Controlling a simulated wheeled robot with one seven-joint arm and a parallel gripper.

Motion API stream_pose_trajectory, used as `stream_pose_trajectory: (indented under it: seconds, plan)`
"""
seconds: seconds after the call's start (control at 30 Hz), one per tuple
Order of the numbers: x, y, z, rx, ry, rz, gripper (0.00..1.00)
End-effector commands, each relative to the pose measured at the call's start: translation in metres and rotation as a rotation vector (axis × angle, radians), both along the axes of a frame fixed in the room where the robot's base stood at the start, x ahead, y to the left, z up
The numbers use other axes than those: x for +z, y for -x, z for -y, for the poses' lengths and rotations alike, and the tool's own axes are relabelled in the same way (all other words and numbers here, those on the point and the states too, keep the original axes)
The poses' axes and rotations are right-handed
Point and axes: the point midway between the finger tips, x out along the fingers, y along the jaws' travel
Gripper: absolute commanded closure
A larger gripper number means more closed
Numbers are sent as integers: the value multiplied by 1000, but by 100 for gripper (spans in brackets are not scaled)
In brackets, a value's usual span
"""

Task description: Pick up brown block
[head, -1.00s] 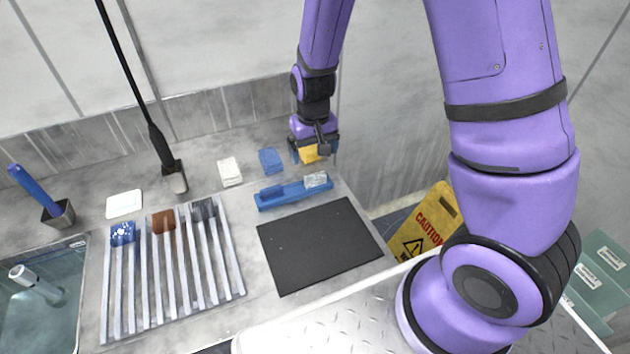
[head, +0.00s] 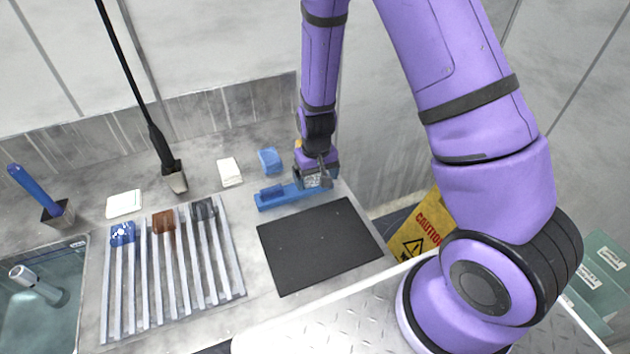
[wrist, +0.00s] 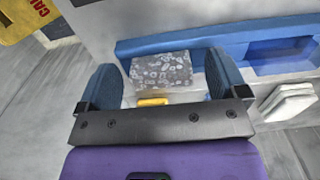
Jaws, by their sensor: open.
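The brown block (head: 162,222) sits in the slatted metal rack (head: 222,262), between a blue block (head: 122,234) and a dark grey block (head: 204,209). My gripper (head: 318,180) is well to the right of it, at the right end of the blue holder (head: 272,198). In the wrist view my gripper (wrist: 161,84) is open. A grey speckled block (wrist: 160,68) shows between its fingers, and I cannot tell whether they touch it. The brown block is not in the wrist view.
A black mat (head: 318,246) lies in front of the holder. A white block (head: 230,172) and a blue piece (head: 270,160) lie behind. A brush with a long dark handle (head: 158,145) stands behind the rack. A sink (head: 40,300) is at left.

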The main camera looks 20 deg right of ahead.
Motion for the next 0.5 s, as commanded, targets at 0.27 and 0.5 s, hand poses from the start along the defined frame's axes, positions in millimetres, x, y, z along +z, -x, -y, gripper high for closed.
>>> stream_pose_trajectory:
  seconds: [0.27, 0.5]
  plan:
    - [0, 0, 0, 0, 0, 1, 22]
    - [0, 0, 0, 0, 0, 1, 64]
